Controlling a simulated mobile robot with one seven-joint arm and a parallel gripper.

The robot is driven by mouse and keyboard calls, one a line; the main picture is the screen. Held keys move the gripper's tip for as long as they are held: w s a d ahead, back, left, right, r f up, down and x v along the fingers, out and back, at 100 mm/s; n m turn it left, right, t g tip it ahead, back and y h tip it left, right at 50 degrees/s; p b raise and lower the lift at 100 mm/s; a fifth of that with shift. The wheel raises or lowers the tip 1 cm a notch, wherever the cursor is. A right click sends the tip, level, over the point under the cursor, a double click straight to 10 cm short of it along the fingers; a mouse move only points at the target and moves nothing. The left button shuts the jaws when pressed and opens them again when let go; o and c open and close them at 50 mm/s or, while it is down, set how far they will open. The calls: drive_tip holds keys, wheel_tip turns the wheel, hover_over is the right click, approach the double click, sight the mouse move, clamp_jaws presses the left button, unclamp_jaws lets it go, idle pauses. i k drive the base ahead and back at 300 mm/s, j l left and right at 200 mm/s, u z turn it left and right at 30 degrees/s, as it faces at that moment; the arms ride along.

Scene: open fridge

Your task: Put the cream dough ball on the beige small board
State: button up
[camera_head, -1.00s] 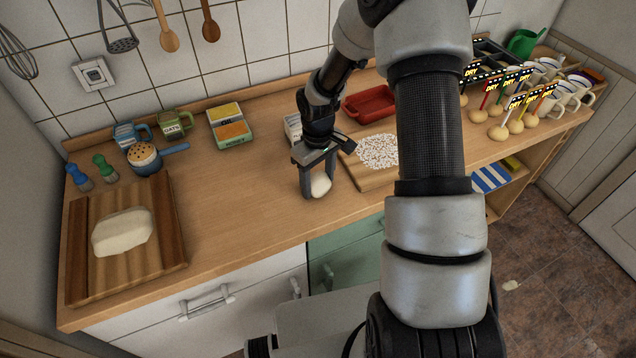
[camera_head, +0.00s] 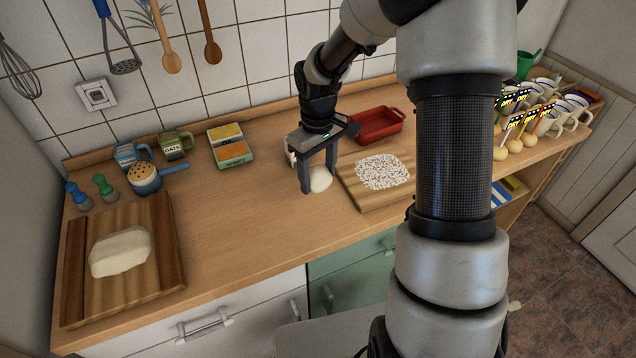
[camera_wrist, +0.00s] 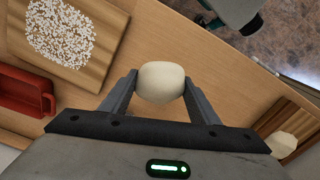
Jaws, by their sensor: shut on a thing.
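My gripper (camera_head: 320,188) is shut on the cream dough ball (camera_head: 321,179), which sits between the fingertips. The ball also shows between the fingers in the wrist view (camera_wrist: 161,80). It is over the bare counter, just left of the small light-wood board (camera_head: 375,200). I cannot tell whether the ball touches the counter. That board has a patch of white grains on top and also shows at upper left in the wrist view (camera_wrist: 99,78).
A striped larger board (camera_head: 165,275) at the left carries a pale dough block (camera_head: 120,251). A red dish (camera_head: 378,126) stands behind the small board. Tins (camera_head: 232,148) and mugs line the wall. The counter's middle is clear. Mugs and labelled sticks crowd the right.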

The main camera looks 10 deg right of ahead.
sight(382, 171)
drive_tip(key=i+l+u, duration=0.2)
drive_tip(key=l, duration=0.6)
drive_tip(key=l+u, duration=0.15)
drive_tip(key=l, duration=0.6)
